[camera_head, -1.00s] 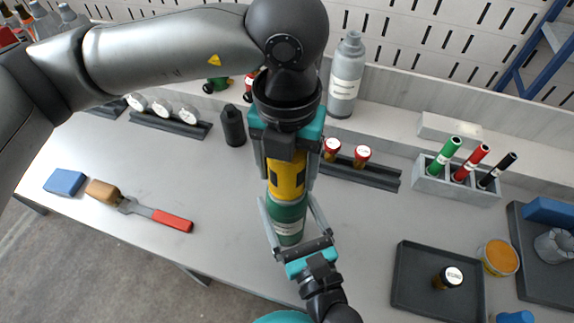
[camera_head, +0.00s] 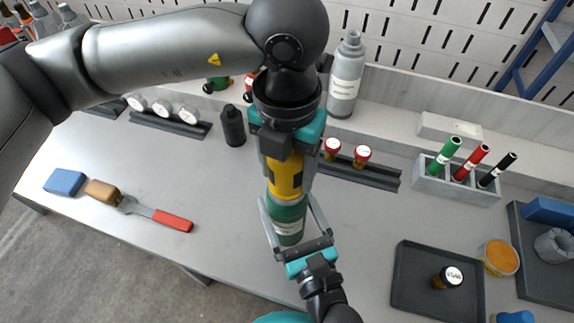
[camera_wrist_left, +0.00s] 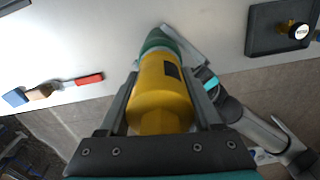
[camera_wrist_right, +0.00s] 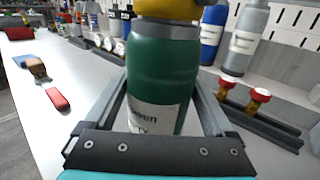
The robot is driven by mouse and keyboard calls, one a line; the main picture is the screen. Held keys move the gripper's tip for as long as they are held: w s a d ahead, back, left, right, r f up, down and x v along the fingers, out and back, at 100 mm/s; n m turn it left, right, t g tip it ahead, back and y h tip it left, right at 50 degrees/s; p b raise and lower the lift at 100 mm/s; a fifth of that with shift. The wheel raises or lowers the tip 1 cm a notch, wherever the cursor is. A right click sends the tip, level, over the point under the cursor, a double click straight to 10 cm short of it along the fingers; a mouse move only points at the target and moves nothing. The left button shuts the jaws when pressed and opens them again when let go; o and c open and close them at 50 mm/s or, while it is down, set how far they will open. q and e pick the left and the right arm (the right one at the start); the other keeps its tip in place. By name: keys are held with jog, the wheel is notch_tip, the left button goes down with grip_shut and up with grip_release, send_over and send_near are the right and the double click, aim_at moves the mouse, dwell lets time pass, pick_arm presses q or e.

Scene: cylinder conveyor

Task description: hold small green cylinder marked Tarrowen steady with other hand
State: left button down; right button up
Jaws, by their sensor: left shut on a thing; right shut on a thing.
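The green cylinder (camera_head: 288,222) stands upright below a yellow top part (camera_head: 286,178). In the right wrist view the green cylinder (camera_wrist_right: 160,75) carries a white label whose visible letters end in "owen". My right gripper (camera_head: 290,226) comes from the front and is shut on the green body. My left gripper (camera_head: 286,172) comes from above and is shut on the yellow part, which also shows in the left wrist view (camera_wrist_left: 160,88). A grey ring lies between the yellow and green parts. The cylinder's base is partly hidden by my right gripper.
A red-handled tool (camera_head: 172,219) and a blue block (camera_head: 65,182) lie at the left. A grey bottle (camera_head: 346,75) and a marker holder (camera_head: 455,190) stand behind.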

pick_arm(q)
jog(key=m, duration=0.4)
dwell(0.3)
jog(key=shift+m, duration=1.2)
jog(key=m, duration=0.3)
jog(key=shift+m, duration=0.4)
jog(key=m, duration=0.3)
jog(key=shift+m, duration=1.5)
